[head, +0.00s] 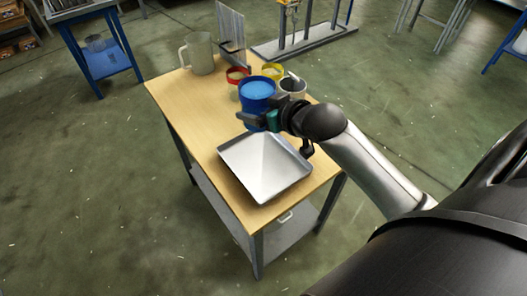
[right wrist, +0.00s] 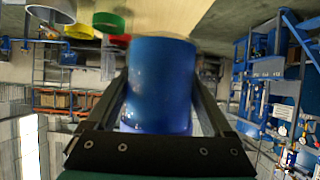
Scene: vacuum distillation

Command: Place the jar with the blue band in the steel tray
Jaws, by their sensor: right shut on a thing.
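The jar with the blue band (head: 257,90) is between the fingers of my right gripper (head: 262,118), which is shut on it. It looks upright and appears raised, just beyond the far edge of the steel tray (head: 264,170). In the right wrist view the jar's blue band (right wrist: 162,85) fills the space between the two fingers (right wrist: 160,105). The steel tray is empty and lies on the near part of the wooden table. My left gripper is not in view.
Behind the held jar stand a red-banded jar (head: 236,73), a yellow-banded jar (head: 273,70) and a grey cup (head: 293,87). A green-banded jar (right wrist: 108,22) shows in the right wrist view. A jug (head: 199,55) and a clear panel (head: 231,30) stand farther back. The table's left side is clear.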

